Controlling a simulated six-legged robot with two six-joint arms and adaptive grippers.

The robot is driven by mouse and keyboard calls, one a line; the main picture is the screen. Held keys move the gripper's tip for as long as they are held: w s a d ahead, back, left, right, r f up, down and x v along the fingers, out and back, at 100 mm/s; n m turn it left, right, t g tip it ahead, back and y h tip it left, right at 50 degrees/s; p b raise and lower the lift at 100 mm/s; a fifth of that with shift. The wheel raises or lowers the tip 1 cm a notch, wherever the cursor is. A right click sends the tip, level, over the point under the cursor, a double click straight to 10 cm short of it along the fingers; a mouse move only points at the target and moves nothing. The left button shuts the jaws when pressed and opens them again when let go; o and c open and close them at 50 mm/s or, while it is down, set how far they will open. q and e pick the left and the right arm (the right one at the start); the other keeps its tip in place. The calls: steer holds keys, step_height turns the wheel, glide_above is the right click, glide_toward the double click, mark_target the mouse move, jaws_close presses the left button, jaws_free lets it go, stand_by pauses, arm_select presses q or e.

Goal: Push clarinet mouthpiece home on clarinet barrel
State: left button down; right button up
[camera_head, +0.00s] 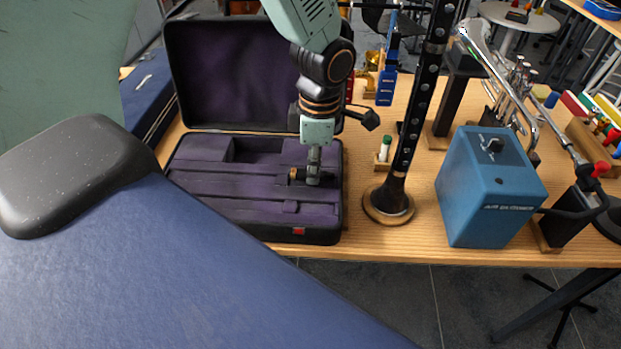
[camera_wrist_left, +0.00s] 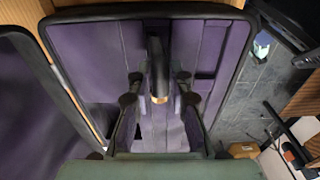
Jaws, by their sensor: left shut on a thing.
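My left gripper (camera_head: 313,180) reaches down into the open instrument case. It is shut on a small dark piece, seemingly the clarinet mouthpiece (camera_head: 297,174), which lies low at the case's lining and has a tan end. In the left wrist view the dark mouthpiece (camera_wrist_left: 157,72) shows between the fingers (camera_wrist_left: 158,98), its tan end toward the camera. The black clarinet (camera_head: 408,120) stands upright, slightly tilted, on a round wooden base (camera_head: 388,207), right of the case. Its top runs out of the picture, so the barrel cannot be made out. My right gripper is not seen.
The black case (camera_head: 260,228) with purple lining has its lid (camera_head: 238,75) raised behind. A blue box (camera_head: 490,190) and a silver trumpet (camera_head: 515,90) are to the right.

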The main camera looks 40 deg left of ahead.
arm_select(q)
steer(key=shift+r, duration=0.15)
steer(key=shift+r+p, duration=2.05)
steer(key=shift+r, duration=0.05)
